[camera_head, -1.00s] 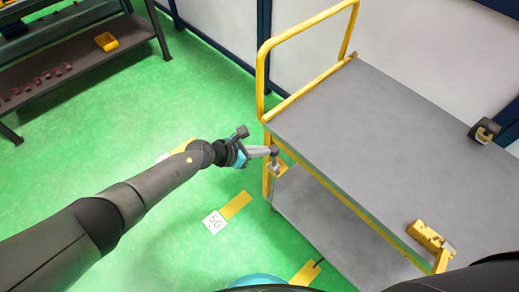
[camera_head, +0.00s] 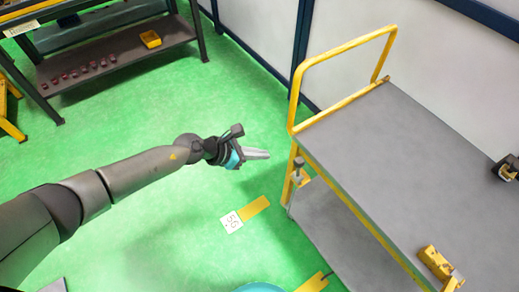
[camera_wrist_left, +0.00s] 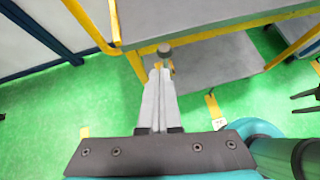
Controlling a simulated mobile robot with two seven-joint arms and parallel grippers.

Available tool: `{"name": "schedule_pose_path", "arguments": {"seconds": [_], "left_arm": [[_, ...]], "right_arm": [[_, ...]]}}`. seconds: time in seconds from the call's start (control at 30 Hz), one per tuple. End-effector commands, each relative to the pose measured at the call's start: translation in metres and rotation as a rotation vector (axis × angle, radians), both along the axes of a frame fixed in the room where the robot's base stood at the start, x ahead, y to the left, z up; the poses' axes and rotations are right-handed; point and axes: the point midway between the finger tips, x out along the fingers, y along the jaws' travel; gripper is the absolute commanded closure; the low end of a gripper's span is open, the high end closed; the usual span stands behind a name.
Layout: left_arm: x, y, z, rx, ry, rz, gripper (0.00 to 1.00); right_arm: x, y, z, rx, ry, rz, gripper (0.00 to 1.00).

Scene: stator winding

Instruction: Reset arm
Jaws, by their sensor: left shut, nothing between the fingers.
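My left arm comes in from the left in the head view. Its gripper (camera_head: 257,154) is shut and empty, held above the green floor just left of the cart. In the left wrist view the two fingers of the left gripper (camera_wrist_left: 158,72) lie together, pointing toward the cart's edge. A grey-topped cart (camera_head: 400,150) with a yellow frame stands at the right.
A dark shelf (camera_head: 130,60) with a yellow bin (camera_head: 150,39) and several small red parts stands at the upper left. A yellow part (camera_head: 435,262) and a dark block (camera_head: 506,168) are on the cart. A marked white floor tag (camera_head: 231,222) lies on open green floor.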

Motion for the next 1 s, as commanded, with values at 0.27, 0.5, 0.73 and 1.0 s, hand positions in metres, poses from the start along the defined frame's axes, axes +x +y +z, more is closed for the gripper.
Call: {"name": "schedule_pose_path", "arguments": {"seconds": [0.27,0.5,0.73,1.0], "left_arm": [[-0.001,0.002,0.001,0.001,0.002,0.000,1.00],[-0.001,0.002,0.001,0.001,0.001,0.001,1.00],[0.000,0.000,-0.008,-0.069,0.067,0.089,1.00],[0.001,0.030,-0.090,-0.576,0.588,0.821,1.00]], "right_arm": [[-0.005,-0.001,0.000,-0.001,0.008,0.000,0.50],[-0.007,-0.001,0.000,-0.001,0.011,0.000,0.50],[-0.007,-0.002,-0.005,-0.003,0.012,0.000,0.50],[-0.007,-0.002,-0.034,-0.004,0.012,0.000,0.50]]}}
